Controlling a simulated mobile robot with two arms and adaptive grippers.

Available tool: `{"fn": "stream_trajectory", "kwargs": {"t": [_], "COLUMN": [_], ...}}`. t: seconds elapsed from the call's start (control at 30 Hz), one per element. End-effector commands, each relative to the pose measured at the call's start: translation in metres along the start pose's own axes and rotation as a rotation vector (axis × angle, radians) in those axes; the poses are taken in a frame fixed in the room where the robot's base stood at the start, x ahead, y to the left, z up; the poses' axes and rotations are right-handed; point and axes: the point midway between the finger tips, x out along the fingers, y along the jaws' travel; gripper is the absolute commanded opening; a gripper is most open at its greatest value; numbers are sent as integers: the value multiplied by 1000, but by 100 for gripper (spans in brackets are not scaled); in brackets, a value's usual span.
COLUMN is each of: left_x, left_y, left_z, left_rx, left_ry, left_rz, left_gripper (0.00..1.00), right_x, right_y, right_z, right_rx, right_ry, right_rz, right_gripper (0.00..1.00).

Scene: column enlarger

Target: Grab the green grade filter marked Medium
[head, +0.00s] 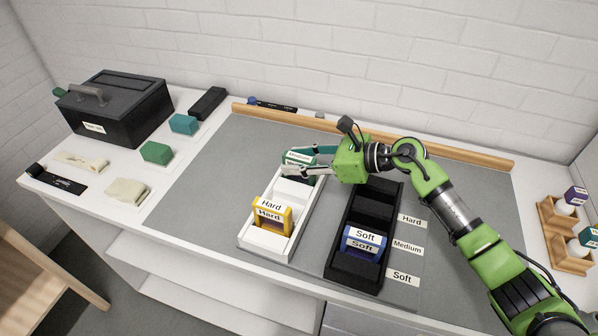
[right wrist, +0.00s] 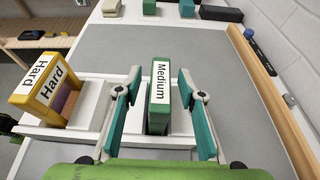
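The green filter (head: 299,158) marked Medium stands in the far slot of the white rack (head: 246,237). In the right wrist view the Medium filter (right wrist: 160,95) is upright, its label facing up. My right gripper (head: 300,162) is open around it, one teal-padded finger on each side. In the right wrist view the gripper (right wrist: 160,78) shows gaps between the fingers and the filter. The filter's lower part is hidden in the rack. My left gripper is not in view.
A yellow Hard filter (head: 271,217) stands nearer in the white rack. The black rack (head: 341,262), with a blue Soft filter (head: 364,241), is to the right, beside Hard, Medium and Soft labels. A wooden rail (head: 450,152) runs behind. The mat's left side is clear.

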Motion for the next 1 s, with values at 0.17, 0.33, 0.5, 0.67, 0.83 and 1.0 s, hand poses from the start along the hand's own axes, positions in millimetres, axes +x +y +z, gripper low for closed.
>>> {"fn": "stream_trajectory", "kwargs": {"t": [0.17, 0.33, 0.5, 0.67, 0.83, 1.0], "left_x": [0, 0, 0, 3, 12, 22], "left_y": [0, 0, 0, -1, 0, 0], "left_z": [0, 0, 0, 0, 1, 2], "left_rx": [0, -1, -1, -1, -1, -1], "left_ry": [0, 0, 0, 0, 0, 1], "left_rz": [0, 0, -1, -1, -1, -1], "left_gripper": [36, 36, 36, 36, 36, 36], "right_x": [0, -1, -1, -2, -7, -28], "right_y": [0, 0, 0, -1, -1, 5], "right_z": [0, 0, 0, 3, 15, 36], "right_rx": [0, 0, 0, -1, -6, -7], "right_ry": [0, 0, -1, -1, -2, -1], "right_rz": [0, 0, -1, -1, -2, -4], "right_gripper": [18, 0, 0, 0, 0, 0]}}
